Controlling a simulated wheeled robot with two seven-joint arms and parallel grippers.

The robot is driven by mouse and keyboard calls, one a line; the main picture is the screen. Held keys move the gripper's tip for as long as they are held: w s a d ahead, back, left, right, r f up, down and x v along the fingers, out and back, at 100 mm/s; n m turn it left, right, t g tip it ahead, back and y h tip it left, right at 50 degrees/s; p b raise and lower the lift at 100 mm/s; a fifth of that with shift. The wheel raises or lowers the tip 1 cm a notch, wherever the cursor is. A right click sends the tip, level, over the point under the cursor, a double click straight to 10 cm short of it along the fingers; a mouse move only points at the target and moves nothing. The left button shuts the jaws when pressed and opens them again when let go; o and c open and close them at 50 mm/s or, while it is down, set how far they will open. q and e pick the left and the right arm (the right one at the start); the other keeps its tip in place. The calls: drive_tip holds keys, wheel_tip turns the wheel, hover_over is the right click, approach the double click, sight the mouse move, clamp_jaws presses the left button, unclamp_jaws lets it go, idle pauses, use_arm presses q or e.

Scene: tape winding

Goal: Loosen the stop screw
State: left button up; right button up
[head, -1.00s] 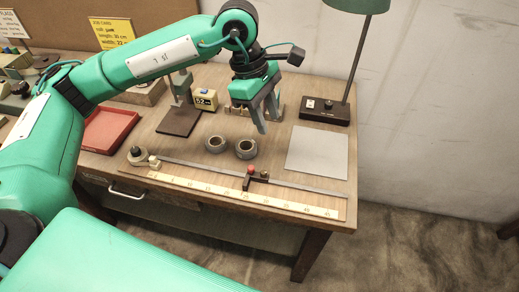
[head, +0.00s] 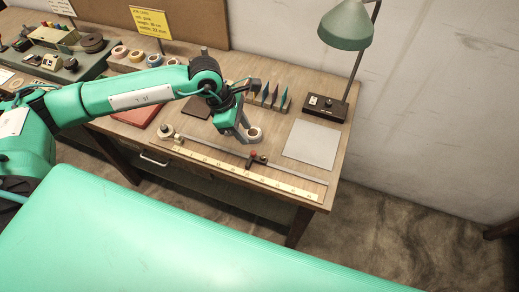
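The stop screw (head: 252,154) has a red knob on top of a small dark stop block (head: 260,160), which sits on the ruler rail near its middle. The rail (head: 301,175) runs along the front of the table beside a pale scale (head: 275,183). My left gripper (head: 238,133) points down behind the rail, up and left of the red knob and apart from it. Its grey fingers look spread, with nothing seen held between them. My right gripper is not in view.
A tape roll (head: 254,133) lies close beside the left fingers. A grey sheet (head: 310,144) lies to the right, with a lamp (head: 345,25) behind it. A red tray (head: 138,115) is at the left. The wooden table (head: 322,187) ends just beyond the rail.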

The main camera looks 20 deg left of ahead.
sight(263, 157)
use_arm(q)
drive_tip(key=p+x, duration=0.3)
drive_tip(key=x, duration=0.9)
